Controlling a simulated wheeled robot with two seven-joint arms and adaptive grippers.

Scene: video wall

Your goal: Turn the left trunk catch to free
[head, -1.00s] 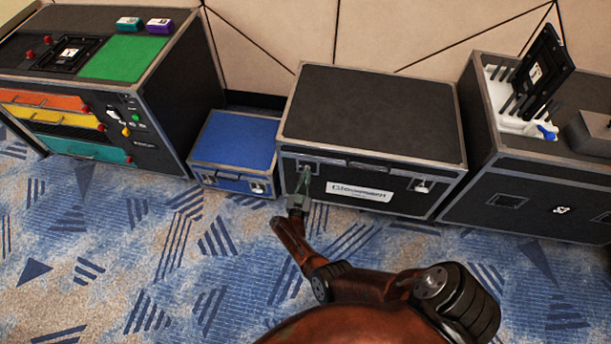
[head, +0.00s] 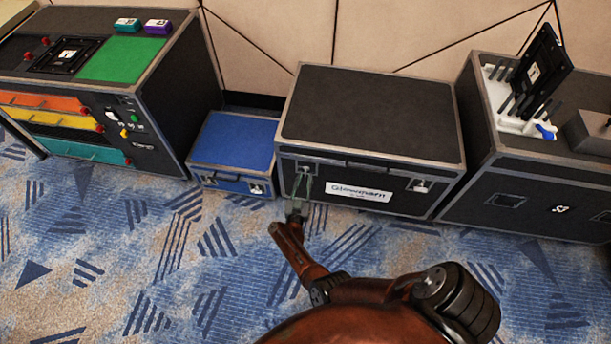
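The black trunk (head: 371,115) stands in the middle with its lid closed. Its left catch (head: 306,168) is a small silver fitting at the upper left of the front face; how far it is turned is too small to tell. The right catch (head: 420,186) sits on the same face. My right gripper (head: 304,182) is just below and in front of the left catch, its thin fingers pointing up at it with a narrow gap between them. It looks open and empty. My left gripper is out of view.
A small blue case (head: 234,142) stands close at the trunk's left. A black console with coloured drawers (head: 55,122) is further left. Another black case (head: 525,200) with a white rack on top stands at the right. The patterned carpet (head: 130,255) in front is clear.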

